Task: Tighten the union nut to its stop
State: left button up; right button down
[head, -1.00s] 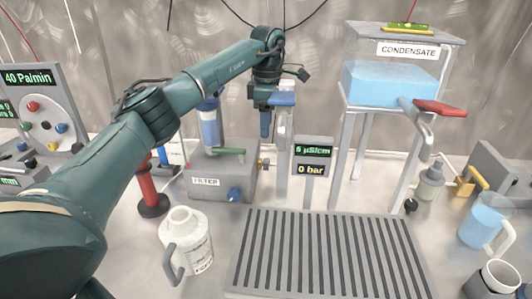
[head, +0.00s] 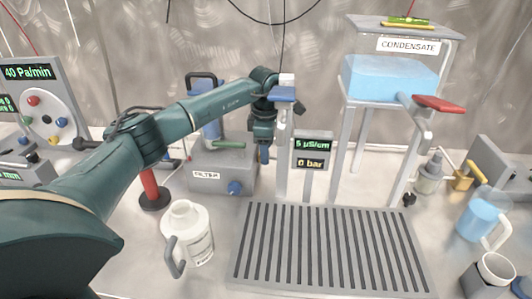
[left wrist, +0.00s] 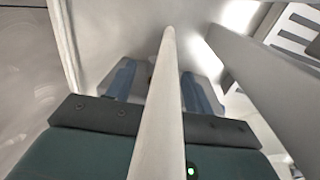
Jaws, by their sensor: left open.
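I cannot make out the union nut in the current views. The small brass fitting on the right side of the filter unit (head: 215,178) is now behind my left gripper (head: 264,153). The gripper points down, low between the filter unit and the grey post (head: 283,150) with a blue top. In the left wrist view, the two blue fingers of my left gripper (left wrist: 160,76) are spread apart. A pale bar (left wrist: 163,110) crosses in front of the camera and hides most of the gap between them. My right gripper is not in view.
The gauge display (head: 313,150) reads 5 µS/cm and 0 bar, just right of the post. A slatted grate (head: 330,250) lies in front. A white jug (head: 190,232) stands front left, and the condensate tank (head: 388,80) on its stand is at the right.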

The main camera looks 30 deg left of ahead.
pick_arm(q)
jog(key=shift+w+f, duration=0.1)
jog(key=shift+f, duration=1)
jog(key=c, duration=1)
jog(key=shift+o, duration=0.2)
jog(key=shift+w+a+g+h, duration=0.1)
jog(key=shift+g+h, duration=0.2)
jog(key=shift+g, duration=0.3)
jog(key=o, duration=1)
jog(key=shift+c, duration=0.2)
